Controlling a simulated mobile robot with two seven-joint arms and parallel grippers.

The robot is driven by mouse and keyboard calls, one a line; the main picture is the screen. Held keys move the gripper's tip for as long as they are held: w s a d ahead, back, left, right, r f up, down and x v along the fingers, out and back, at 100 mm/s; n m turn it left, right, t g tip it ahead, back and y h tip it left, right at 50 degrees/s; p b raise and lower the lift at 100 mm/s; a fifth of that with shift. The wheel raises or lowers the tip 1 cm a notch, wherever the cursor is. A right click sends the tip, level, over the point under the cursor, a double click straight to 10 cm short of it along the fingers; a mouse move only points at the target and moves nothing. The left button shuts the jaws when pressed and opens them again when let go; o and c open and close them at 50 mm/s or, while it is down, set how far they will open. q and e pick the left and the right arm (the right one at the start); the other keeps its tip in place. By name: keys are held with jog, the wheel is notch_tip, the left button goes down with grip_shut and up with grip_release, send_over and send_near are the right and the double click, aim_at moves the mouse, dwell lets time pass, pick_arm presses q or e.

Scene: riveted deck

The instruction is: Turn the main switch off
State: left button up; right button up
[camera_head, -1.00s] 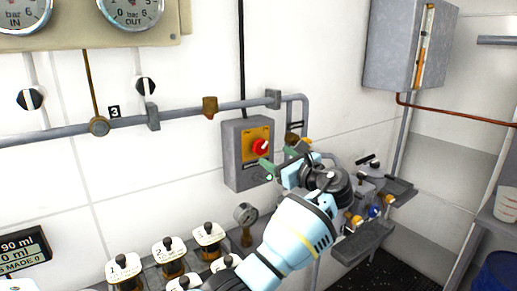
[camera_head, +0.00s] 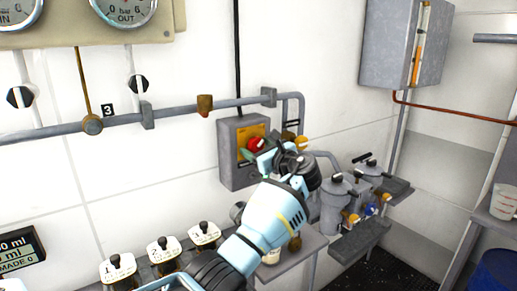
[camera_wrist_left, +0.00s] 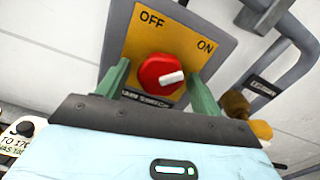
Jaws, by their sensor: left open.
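The main switch is a red round knob (camera_head: 257,144) with a white pointer, on a yellow plate in a grey wall box (camera_head: 229,163). In the left wrist view the knob (camera_wrist_left: 151,72) sits below the words OFF and ON, and its white pointer is on the ON side. My left gripper (camera_head: 256,157) is at the box. In the left wrist view its two green fingers (camera_wrist_left: 157,78) are open, one on each side of the knob, with gaps visible. Whether the fingertips reach past the knob's face is unclear. My right gripper is out of view.
A grey pipe (camera_head: 176,110) runs along the wall beside the box. Grey valve equipment (camera_head: 335,200) is at right, under a grey cabinet (camera_head: 400,45).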

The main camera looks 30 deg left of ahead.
pick_arm(q)
jog(key=c, duration=1)
